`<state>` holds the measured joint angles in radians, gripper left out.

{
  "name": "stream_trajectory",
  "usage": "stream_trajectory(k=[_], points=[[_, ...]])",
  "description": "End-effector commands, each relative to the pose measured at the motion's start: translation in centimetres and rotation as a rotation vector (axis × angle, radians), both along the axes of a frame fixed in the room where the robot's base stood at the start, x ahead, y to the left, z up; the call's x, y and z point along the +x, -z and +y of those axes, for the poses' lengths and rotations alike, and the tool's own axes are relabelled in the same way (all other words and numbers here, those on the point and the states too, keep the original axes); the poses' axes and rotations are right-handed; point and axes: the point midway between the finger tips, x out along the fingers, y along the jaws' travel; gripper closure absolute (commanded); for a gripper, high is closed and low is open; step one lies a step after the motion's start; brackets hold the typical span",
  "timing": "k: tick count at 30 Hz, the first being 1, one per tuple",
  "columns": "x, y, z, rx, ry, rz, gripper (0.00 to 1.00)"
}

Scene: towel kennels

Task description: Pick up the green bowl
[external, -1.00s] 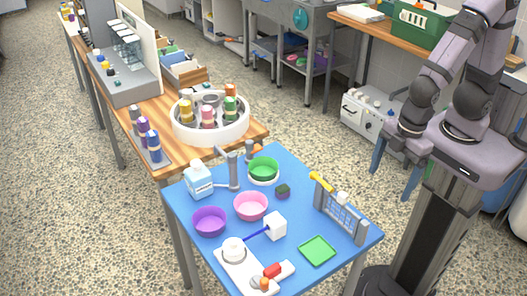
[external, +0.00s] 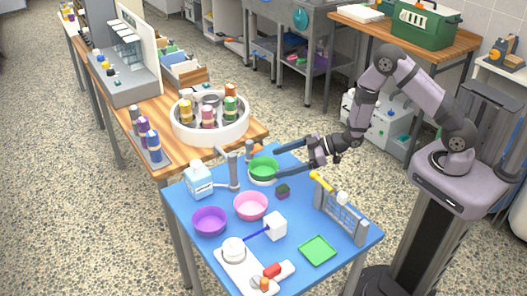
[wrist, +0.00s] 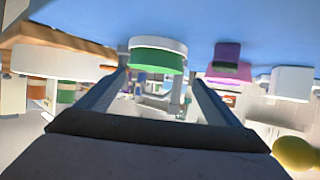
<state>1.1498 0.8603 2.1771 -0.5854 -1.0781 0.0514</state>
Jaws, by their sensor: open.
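The green bowl (external: 263,165) sits on a white round base near the back of the blue table. My gripper (external: 278,162) reaches in level from the right, its two dark fingers spread open, with the tips at the bowl's right side. In the wrist view, which looks upside down, the green bowl (wrist: 157,61) with its white base shows between and just past the fingertips (wrist: 158,78). Nothing is held. I cannot tell whether a finger touches the bowl.
A pink bowl (external: 251,206) and a purple bowl (external: 209,221) stand nearer the front. A small dark cube (external: 283,191) is close by, and a grey post (external: 233,170) stands left of the green bowl. A grey rack (external: 340,212) is at the right edge.

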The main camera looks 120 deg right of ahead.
Motion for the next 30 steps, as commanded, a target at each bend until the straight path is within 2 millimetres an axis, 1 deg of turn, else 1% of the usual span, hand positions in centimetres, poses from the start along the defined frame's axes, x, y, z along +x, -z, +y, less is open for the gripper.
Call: stream_trajectory(k=[1, 9, 18, 26, 30], points=[[-0.4, 0.8, -0.4, -0.006, 0.003, -0.017, 0.14], [-0.8, 0.9, -0.8, -0.023, 0.002, -0.054, 0.14], [0.7, 1.4, -1.7, -0.022, 0.001, -0.052, 0.14], [1.2, 1.6, -2.0, -0.021, 0.001, -0.051, 0.14], [2.2, 1.9, -2.6, -0.021, 0.001, -0.051, 0.14]])
